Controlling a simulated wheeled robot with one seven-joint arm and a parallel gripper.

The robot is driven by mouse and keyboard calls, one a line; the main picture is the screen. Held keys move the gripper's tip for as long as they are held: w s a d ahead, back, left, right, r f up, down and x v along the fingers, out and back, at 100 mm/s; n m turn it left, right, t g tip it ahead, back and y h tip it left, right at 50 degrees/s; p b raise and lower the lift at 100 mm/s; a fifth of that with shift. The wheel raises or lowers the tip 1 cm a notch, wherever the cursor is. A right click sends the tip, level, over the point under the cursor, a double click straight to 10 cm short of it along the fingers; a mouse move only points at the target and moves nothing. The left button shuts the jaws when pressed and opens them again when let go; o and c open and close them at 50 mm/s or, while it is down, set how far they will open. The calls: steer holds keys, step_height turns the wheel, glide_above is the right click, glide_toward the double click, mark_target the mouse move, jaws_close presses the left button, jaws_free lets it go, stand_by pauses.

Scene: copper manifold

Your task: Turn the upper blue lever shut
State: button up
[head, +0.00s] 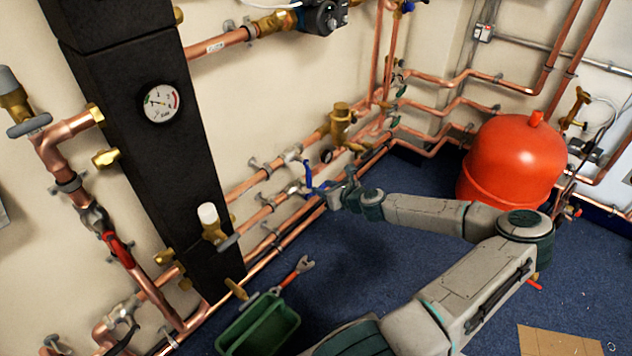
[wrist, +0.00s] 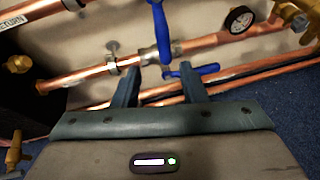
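The upper blue lever (head: 307,172) hangs down from a valve on the upper copper pipe, across the wall; its handle also shows at the top of the wrist view (wrist: 159,32), with its pivot cut off. A lower blue lever (wrist: 194,72) lies roughly along the lower copper pipe, pointing right. My gripper (wrist: 158,78) is open, its two dark fingers apart and nothing held between them. In the wrist view the upper lever's lower end appears between and just beyond the fingertips; I cannot tell whether they touch. In the head view my wrist partly covers the lower lever.
A pressure gauge (wrist: 239,19) and brass fittings (head: 341,120) lie right of the levers. A black column (head: 150,150) stands left. A red tank (head: 511,165) stands right, behind my arm. A green toolbox (head: 258,328) sits on blue carpet below. Open floor lies below my forearm.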

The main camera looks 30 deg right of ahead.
steer(key=shift+v, duration=1.15)
steer(key=shift+a, duration=0.1)
steer(key=s+a+r+n+g+y+p, duration=0.1)
steer(key=s+a+r+n+g+p, duration=0.3)
steer(key=a+n, duration=0.4)
steer(key=s+a+r+n+g+y+p, duration=0.1)
steer(key=s+a+r+n+g+p, duration=0.15)
steer(key=a+n+g+p, duration=0.4)
steer(key=s+a+r+n+h+p, duration=0.1)
steer(key=s+a+r+n+p, duration=0.3)
steer(key=r, duration=0.9)
steer(key=s+a+r+n+h+p, duration=0.2)
steer(key=s+a+r+n+p, duration=0.2)
steer(key=s+r+n, duration=0.4)
steer(key=s+a+r+n+h+p, duration=0.1)
steer(key=s+a+r+n+p, duration=0.2)
steer(key=r, duration=1.7)
steer(key=s+n+p, duration=0.1)
steer(key=s+n, duration=0.2)
steer(key=n, duration=0.2)
steer(key=shift+s+a, duration=0.25)
steer(key=shift+a, duration=0.15)
